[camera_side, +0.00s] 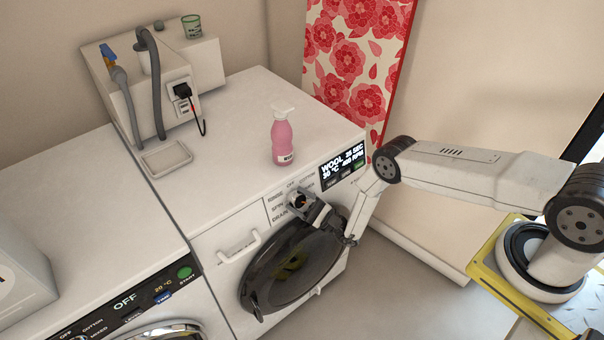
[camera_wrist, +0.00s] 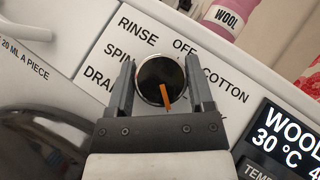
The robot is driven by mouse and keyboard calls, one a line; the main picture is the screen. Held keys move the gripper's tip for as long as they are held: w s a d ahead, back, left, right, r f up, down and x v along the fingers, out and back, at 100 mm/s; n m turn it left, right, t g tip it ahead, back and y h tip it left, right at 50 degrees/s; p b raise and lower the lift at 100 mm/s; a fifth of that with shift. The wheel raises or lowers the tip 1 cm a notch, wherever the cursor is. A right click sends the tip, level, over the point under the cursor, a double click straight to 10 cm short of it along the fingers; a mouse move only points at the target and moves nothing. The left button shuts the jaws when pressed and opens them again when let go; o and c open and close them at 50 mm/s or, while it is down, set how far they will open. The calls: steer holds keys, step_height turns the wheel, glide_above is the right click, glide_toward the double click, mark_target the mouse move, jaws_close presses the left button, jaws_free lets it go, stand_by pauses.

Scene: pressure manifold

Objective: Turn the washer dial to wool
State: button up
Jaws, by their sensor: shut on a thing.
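The washer dial (camera_wrist: 150,72) is a round black knob with a pale rim on the front panel of the right washer (camera_side: 225,240). Its orange pointer points down and slightly right in the wrist view. My gripper (camera_wrist: 160,60) is shut on the dial, one finger on its left and one on its right. The display (camera_side: 343,163) reads WOOL, 30 °C, and it also shows in the wrist view (camera_wrist: 285,140). Labels RINSE, SPIN, OFF and COTTON are readable around the dial. The labels below it are partly hidden by my gripper.
A pink bottle (camera_side: 284,140) stands on the washer top behind the panel. The round dark door (camera_side: 290,268) is below the dial, and the drawer handle (camera_side: 240,245) is to the left. A second washer (camera_side: 85,220) stands at left, its display reading OFF.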

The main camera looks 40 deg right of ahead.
steer(key=shift+w+r+m+t+h, duration=0.1)
steer(key=shift+m+t+h, duration=0.4)
steer(key=shift+m, duration=0.3)
steer(key=o, duration=1.2)
steer(key=shift+o, duration=0.2)
steer(key=shift+n+g+y, duration=0.6)
steer(key=shift+n, duration=0.3)
